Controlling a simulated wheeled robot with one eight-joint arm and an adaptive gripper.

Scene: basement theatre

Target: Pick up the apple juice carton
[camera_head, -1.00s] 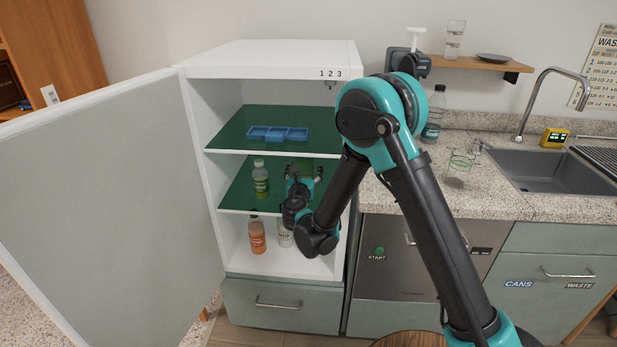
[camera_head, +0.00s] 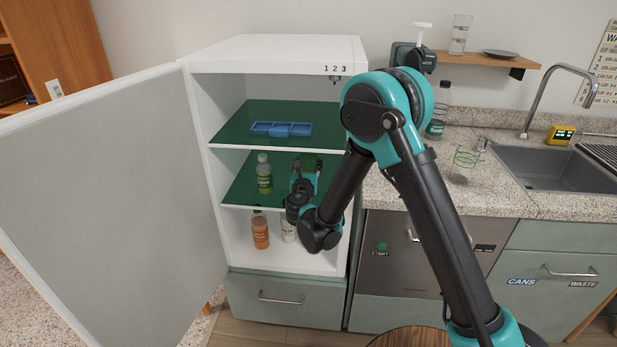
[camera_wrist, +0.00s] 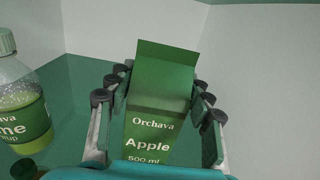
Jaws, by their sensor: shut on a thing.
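The apple juice carton (camera_wrist: 160,110) is green with "Orchava Apple 500 ml" on its front. In the wrist view it stands between the two fingers of my gripper (camera_wrist: 157,108), which is shut on it. In the head view my gripper (camera_head: 304,176) reaches into the open fridge at the middle green shelf (camera_head: 240,193). There the carton is mostly hidden behind the gripper. I cannot tell whether the carton's base touches the shelf.
A green lime syrup bottle (camera_head: 264,176) stands just left of my gripper, also in the wrist view (camera_wrist: 20,100). A blue tray (camera_head: 281,129) sits on the shelf above. An orange bottle (camera_head: 260,231) and a white bottle (camera_head: 288,229) stand below. The open fridge door (camera_head: 120,190) blocks the left.

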